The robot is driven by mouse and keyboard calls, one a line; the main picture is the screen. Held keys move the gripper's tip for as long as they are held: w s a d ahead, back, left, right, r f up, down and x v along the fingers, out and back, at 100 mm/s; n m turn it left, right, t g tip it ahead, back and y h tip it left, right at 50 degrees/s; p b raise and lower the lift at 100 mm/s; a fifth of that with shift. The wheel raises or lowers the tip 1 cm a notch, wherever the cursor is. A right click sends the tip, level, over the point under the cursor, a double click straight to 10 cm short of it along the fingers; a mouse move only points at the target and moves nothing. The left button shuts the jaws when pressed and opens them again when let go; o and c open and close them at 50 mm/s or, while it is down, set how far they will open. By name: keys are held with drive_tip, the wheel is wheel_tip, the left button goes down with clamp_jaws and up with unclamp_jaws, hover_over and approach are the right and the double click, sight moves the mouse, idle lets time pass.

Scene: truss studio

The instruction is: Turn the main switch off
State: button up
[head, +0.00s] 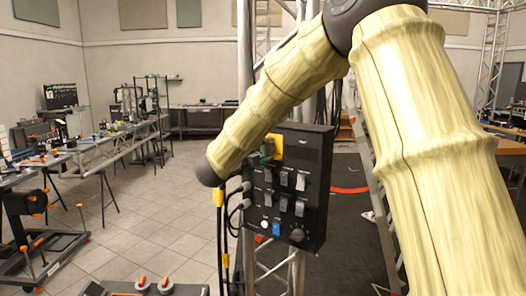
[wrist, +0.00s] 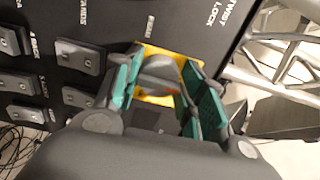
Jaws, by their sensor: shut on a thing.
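The main switch is a grey rotary knob (wrist: 158,70) on a yellow square plate (wrist: 188,58) at the upper part of a black panel. In the head view the yellow plate (head: 277,142) shows at the panel's top left, partly hidden by my arm. My gripper (wrist: 160,75) has its teal-padded fingers on either side of the knob and is shut on it. The knob's exact turn position is hard to tell.
The black panel (head: 316,175) carries several grey rocker switches (head: 300,181), a blue part (head: 276,229) and a round knob (head: 297,235). Cables plug into its left side. A metal truss (wrist: 285,65) stands beside it. Open tiled floor (head: 150,215) and workbenches lie left.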

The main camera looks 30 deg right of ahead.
idle(0.4)
drive_tip(key=o, duration=1)
drive_tip(key=v, duration=1.2)
drive_tip(key=shift+f, duration=0.1)
